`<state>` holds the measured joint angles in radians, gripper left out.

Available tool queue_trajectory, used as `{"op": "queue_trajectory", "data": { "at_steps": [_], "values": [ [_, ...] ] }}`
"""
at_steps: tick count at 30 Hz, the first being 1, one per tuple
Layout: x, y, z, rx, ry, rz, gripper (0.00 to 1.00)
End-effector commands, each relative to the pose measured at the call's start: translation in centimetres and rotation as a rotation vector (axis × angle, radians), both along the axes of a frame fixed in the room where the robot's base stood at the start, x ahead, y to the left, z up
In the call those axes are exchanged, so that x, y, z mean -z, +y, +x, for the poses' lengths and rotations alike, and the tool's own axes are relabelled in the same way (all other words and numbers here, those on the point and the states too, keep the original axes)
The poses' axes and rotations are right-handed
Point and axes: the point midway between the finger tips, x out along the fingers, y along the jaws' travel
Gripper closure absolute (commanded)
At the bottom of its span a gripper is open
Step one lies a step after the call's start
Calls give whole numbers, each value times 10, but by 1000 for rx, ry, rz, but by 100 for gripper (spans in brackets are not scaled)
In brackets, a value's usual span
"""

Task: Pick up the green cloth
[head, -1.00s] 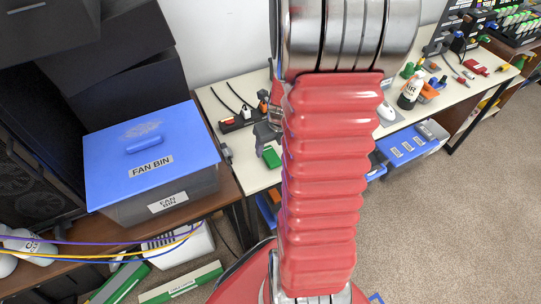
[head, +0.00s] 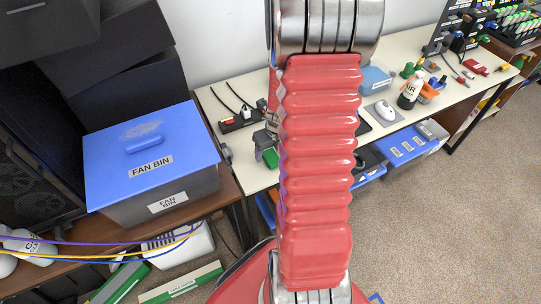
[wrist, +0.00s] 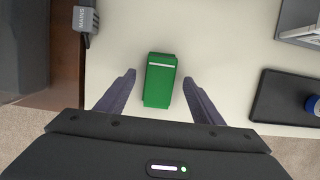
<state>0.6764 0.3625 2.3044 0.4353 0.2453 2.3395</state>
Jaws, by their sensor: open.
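The green cloth (wrist: 160,88) looks like a compact green block with a pale stripe near its top end. It lies on the pale table in the middle of the wrist view. My gripper (wrist: 159,79) is open, with one dark finger on each side of the cloth and visible gaps between. I cannot tell how high the fingers are above the table. In the head view, the green cloth (head: 269,156) shows at the left edge of my red arm, which hides part of it and most of the gripper.
The pale table (wrist: 220,50) has a dark flat pad (wrist: 285,98) and a blue-labelled can (wrist: 312,105) at right. A grey block marked MAINS (wrist: 85,18) is at upper left. The blue-lidded FAN BIN (head: 150,155) stands left of the table.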

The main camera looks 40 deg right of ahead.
Motion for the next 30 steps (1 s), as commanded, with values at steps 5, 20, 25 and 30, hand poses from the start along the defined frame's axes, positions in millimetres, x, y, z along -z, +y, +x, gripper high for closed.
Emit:
{"op": "queue_trajectory", "data": {
  "at_steps": [5, 20, 25, 30],
  "values": [
    [7, 0, 2, 0, 1, 0, 39],
    [7, 0, 2, 0, 0, 0, 39],
    [7, 0, 2, 0, 1, 0, 39],
    [9, 0, 2, 0, 1, 0, 39]
  ]
}}
